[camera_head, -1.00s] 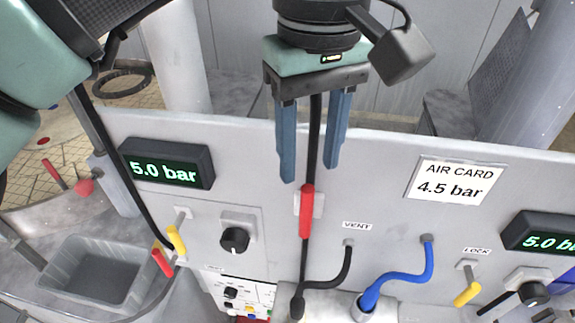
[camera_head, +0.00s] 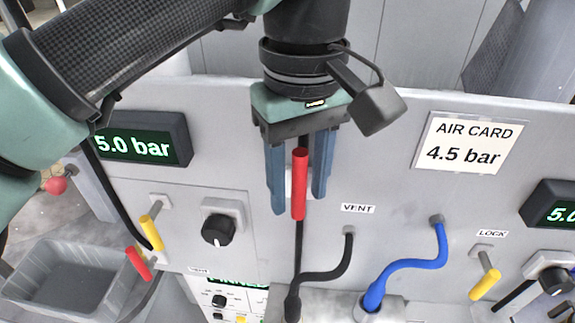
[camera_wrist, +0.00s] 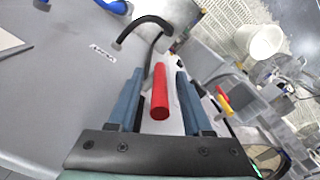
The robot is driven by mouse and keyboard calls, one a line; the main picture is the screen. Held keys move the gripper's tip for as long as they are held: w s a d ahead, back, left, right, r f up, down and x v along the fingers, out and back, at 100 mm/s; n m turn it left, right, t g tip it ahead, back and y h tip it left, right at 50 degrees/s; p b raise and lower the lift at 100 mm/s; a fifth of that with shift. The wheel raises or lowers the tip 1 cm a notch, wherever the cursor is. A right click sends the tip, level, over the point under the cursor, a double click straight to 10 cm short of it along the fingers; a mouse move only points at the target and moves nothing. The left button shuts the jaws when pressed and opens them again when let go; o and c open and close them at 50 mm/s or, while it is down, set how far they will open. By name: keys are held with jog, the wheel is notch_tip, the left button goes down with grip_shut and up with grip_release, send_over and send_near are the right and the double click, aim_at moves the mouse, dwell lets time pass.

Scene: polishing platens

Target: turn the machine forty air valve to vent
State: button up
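A red valve handle (camera_head: 299,184) stands out from the grey panel (camera_head: 385,165), left of a "VENT" label (camera_head: 358,208). My gripper (camera_head: 299,204) points down with two blue fingers, one on each side of the handle. In the wrist view the red handle (camera_wrist: 160,92) lies between the fingers of my gripper (camera_wrist: 158,75), with a gap on both sides. The gripper is open and not closed on it. The "VENT" label (camera_wrist: 102,52) also shows there. No machine number is readable.
Left are a "5.0 bar" display (camera_head: 135,146), a black knob (camera_head: 217,230) and a yellow handle (camera_head: 151,233). Black (camera_head: 335,266) and blue (camera_head: 410,263) hoses run below. Right are the "AIR CARD 4.5 bar" sign (camera_head: 468,143) and a yellow "LOCK" handle (camera_head: 484,285).

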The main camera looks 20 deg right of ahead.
grip_shut()
dwell(1.2)
